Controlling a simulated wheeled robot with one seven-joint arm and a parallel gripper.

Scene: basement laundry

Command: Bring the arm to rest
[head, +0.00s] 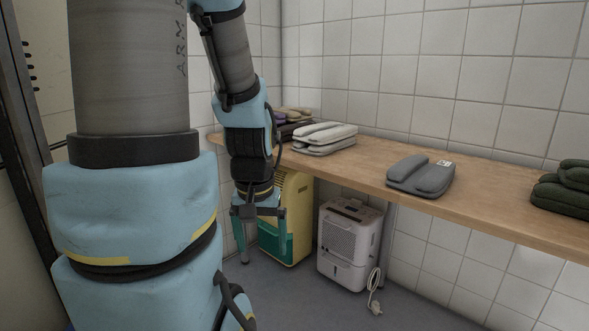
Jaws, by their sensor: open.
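My arm, blue and grey, fills the left of the head view and hangs down at its outer end. My gripper (263,255) points downward in front of the yellow and green appliance, below the level of the shelf top. Its two teal fingers are spread apart, and I see nothing between them but the appliance and floor behind. The gripper looks empty and apart from the wooden shelf.
A long wooden shelf (370,170) runs along the tiled wall. On it lie folded white cloths (325,137), a folded grey cloth (422,177) and dark green cloths (565,190). Below stand a yellow-green appliance (297,215) and a white dehumidifier (348,243) with a cord.

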